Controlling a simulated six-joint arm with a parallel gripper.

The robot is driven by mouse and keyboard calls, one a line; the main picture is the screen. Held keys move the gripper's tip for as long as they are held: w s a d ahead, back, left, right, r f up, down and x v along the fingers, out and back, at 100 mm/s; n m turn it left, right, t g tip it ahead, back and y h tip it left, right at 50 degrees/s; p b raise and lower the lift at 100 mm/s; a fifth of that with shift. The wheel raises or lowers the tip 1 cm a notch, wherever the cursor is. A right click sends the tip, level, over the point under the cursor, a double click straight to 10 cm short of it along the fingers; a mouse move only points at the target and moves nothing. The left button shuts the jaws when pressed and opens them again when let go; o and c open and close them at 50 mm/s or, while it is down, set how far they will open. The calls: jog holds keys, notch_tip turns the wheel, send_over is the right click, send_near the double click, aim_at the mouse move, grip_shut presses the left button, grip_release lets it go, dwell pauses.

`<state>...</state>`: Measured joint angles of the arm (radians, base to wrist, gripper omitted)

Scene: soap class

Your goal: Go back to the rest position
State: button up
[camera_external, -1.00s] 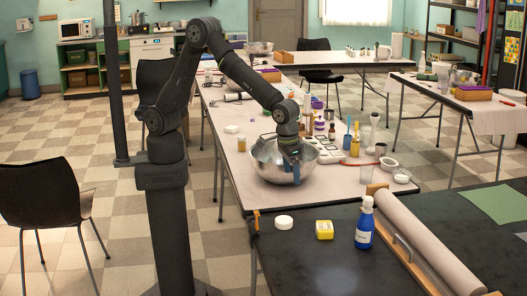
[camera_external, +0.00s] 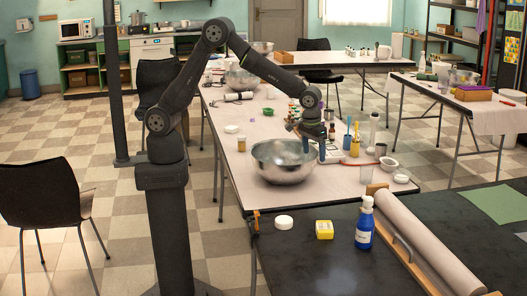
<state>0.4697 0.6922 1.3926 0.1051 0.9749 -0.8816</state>
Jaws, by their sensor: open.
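My gripper (camera_external: 309,148) hangs above the right rim of a large steel mixing bowl (camera_external: 284,172) on the long light table. Its fingers point down and stand apart, and I see nothing held between them. My arm reaches over the table from its dark column at the left. What lies inside the bowl is hard to make out.
An amber jar (camera_external: 241,144) is left of the bowl. A blue bottle (camera_external: 365,224) and a yellow box (camera_external: 324,230) stand on the dark front table.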

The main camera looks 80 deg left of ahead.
jog(key=w+a, duration=0.2)
jog(key=a, duration=0.2)
jog(key=w+a+n, duration=0.1)
jog(key=a, duration=0.3)
jog(key=w+a+n, duration=0.1)
jog(key=w+a, duration=0.1)
jog(key=a, duration=0.2)
jog(key=shift+w+a, duration=0.3)
jog(key=w+a+n, duration=0.2)
jog(key=a, duration=1.2)
jog(key=shift+w+a+n+y, duration=0.15)
jog(key=shift+w+n+y, duration=0.15)
jog(key=s+d+m, duration=0.1)
jog(key=d, duration=0.5)
jog(key=s+d+m, duration=0.1)
jog(key=d, duration=0.5)
jog(key=s+d+m, duration=0.1)
jog(key=s+d, duration=0.1)
jog(key=d, duration=0.4)
jog(key=shift+d, duration=0.25)
jog(key=shift+s+d, duration=0.35)
jog(key=shift+d, duration=0.35)
